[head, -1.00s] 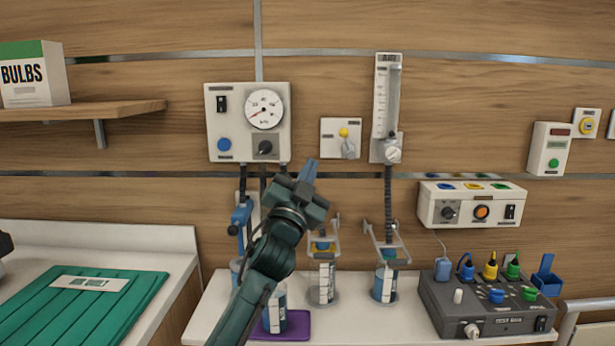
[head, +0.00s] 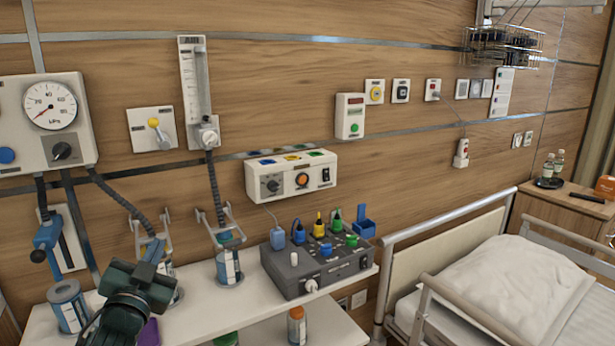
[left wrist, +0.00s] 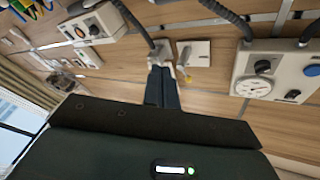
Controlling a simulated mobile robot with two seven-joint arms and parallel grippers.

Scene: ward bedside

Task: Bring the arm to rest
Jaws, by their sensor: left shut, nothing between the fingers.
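My left arm comes up from the bottom left of the head view. Its dark green gripper (head: 150,256) is in front of the white counter and the jars on it. In the left wrist view the two fingers (left wrist: 162,88) lie together, shut and empty, pointing toward the wall. They are apart from the wall devices, as far as I can tell. My right gripper is not in view.
Jars (head: 229,266) and a grey box with coloured plugs (head: 318,270) stand on the counter (head: 205,303). A gauge panel (head: 47,120) and a flow meter (head: 196,90) hang on the wall. A bed (head: 515,300) stands at right.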

